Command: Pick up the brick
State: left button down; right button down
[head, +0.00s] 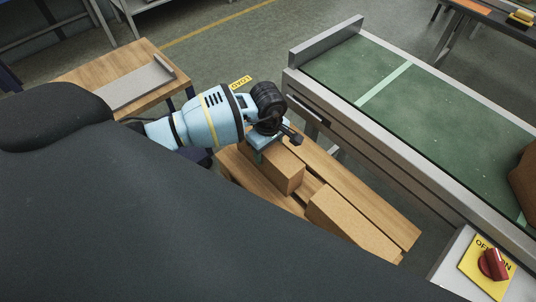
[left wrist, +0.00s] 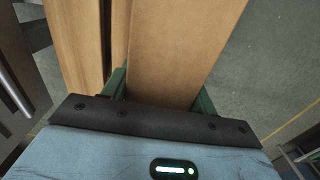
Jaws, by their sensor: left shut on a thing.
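A tan rectangular brick (head: 284,170) lies along the wooden slatted pallet in the middle of the head view. My left gripper (head: 268,146) reaches down over its far end, and its fingers are shut on it. In the left wrist view the same brick (left wrist: 178,50) runs up between the green fingers (left wrist: 160,92), one on each side. I cannot tell whether the brick is clear of the slats. A second tan brick (head: 350,222) lies on the pallet nearer the front right, apart from the gripper. My right gripper is not in view.
The wooden pallet (head: 385,215) has gaps between its slats. A conveyor with a green belt (head: 420,110) and metal side rails runs along the right. A red switch (head: 493,263) is at the lower right. A wooden table (head: 142,62) with a grey tray stands at the left.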

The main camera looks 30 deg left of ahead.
pick_arm(q)
jog(key=shift+w+r, duration=0.1)
jog(key=shift+r, duration=0.1)
jog(key=shift+r, duration=1.8)
jog(key=s+d, duration=0.2)
jog(key=s, duration=0.5)
jog(key=s+d+r, duration=0.1)
jog(key=s+d, duration=0.2)
jog(key=s, duration=0.5)
jog(key=shift+r, duration=0.2)
jog(key=w+a+r+m, duration=0.1)
jog(key=w+r+m, duration=0.1)
jog(key=r+m, duration=0.4)
jog(key=w+a+r+m, duration=0.2)
jog(key=r+m, duration=0.4)
jog(key=m, duration=0.2)
jog(key=shift+w+r, duration=0.15)
jog(key=shift+r, duration=0.25)
jog(key=shift+w+a, duration=0.15)
